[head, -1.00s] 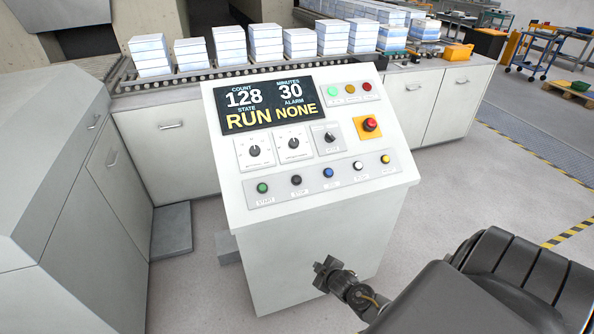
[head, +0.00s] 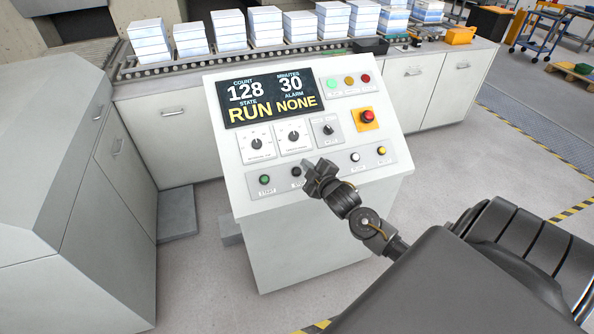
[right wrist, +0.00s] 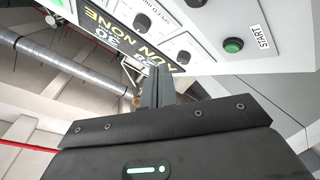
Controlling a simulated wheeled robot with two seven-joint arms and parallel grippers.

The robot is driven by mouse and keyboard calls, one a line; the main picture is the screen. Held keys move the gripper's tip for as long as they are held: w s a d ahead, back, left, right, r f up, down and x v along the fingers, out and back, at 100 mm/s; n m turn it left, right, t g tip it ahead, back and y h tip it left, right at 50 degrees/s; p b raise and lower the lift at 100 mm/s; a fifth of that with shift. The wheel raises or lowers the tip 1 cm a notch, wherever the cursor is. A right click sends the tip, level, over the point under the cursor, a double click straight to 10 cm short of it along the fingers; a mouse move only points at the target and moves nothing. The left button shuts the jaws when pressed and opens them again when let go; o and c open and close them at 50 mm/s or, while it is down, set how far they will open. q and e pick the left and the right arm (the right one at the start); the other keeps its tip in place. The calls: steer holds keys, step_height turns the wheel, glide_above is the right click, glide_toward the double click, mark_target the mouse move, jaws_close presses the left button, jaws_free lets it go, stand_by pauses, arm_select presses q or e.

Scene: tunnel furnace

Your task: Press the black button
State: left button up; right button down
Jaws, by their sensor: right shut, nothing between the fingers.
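The black button (head: 296,171) sits in the lower button row of the sloped white control panel (head: 240,205), just right of the green START button (head: 264,179). My right gripper (head: 312,172) is shut and empty, its tip over the panel just right of the black button. It partly hides the button's label and covers the blue button's place. I cannot tell whether it touches the panel. In the right wrist view the shut fingers (right wrist: 158,90) point toward the panel, and the black button (right wrist: 195,4) is at the top edge. My left gripper is not in view.
Three knobs, including one (head: 257,144), sit above the button row. A red emergency button (head: 367,115) on yellow is to their right. White (head: 355,156) and yellow (head: 381,150) buttons lie right of my gripper. A conveyor (head: 200,62) with stacks stands behind.

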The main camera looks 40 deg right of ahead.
mark_target(297, 172)
steer(key=shift+w+d+f+b, duration=0.3)
steer(key=shift+w+f+b, duration=0.5)
steer(key=shift+f+b, duration=0.5)
steer(key=shift+w+d+f+b, duration=0.25)
steer(key=shift+w+f+b, duration=0.6)
steer(key=shift+f+b, duration=0.45)
steer(key=shift+w+d+f+b, duration=0.3)
steer(key=shift+w+f+b, duration=0.65)
steer(key=shift+b, duration=0.5)
steer(key=shift+s, duration=0.15)
steer(key=shift+f, duration=0.1)
steer(key=shift+w+d+f, duration=0.1)
steer(key=shift+w+f, duration=0.1)
steer(key=shift+f, duration=0.15)
